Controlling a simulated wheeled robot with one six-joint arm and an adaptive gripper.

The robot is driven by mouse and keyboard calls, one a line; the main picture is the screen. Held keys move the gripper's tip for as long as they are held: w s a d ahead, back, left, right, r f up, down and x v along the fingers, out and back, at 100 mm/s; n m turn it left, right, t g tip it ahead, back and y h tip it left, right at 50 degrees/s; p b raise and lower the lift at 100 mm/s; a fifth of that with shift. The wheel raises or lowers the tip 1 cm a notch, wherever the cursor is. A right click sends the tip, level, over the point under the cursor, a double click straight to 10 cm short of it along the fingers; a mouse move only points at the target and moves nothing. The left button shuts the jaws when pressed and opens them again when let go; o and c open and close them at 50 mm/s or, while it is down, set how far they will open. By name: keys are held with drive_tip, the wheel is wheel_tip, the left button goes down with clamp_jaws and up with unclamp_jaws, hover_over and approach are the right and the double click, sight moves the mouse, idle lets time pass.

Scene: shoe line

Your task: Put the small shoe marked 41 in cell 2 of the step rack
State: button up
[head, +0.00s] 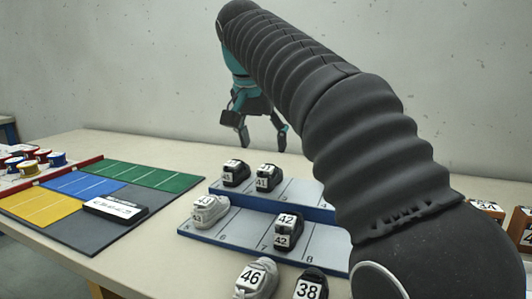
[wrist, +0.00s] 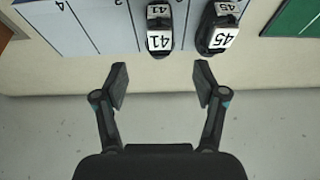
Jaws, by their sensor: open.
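The small black shoe marked 41 (head: 267,178) stands on the upper step of the step rack (head: 225,240). It also shows in the wrist view (wrist: 159,38). There it stands in the cell beside the one marked 3, so by order in cell 2; the number under it is hidden. A black shoe marked 45 (wrist: 221,33) stands beside it in the end cell. My gripper (wrist: 161,80) is open and empty, its fingers apart from the shoe. In the head view my gripper (head: 262,143) hangs above and behind the upper step.
A pale shoe marked 43 (head: 207,212) and a black shoe marked 42 (head: 285,232) stand on the lower step. Shoes marked 46 (head: 256,277) and 38 (head: 311,285) stand in front. A coloured mat (head: 75,230) lies left. My arm hides part of the rack's right side.

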drive_tip(key=shift+v, duration=1.75)
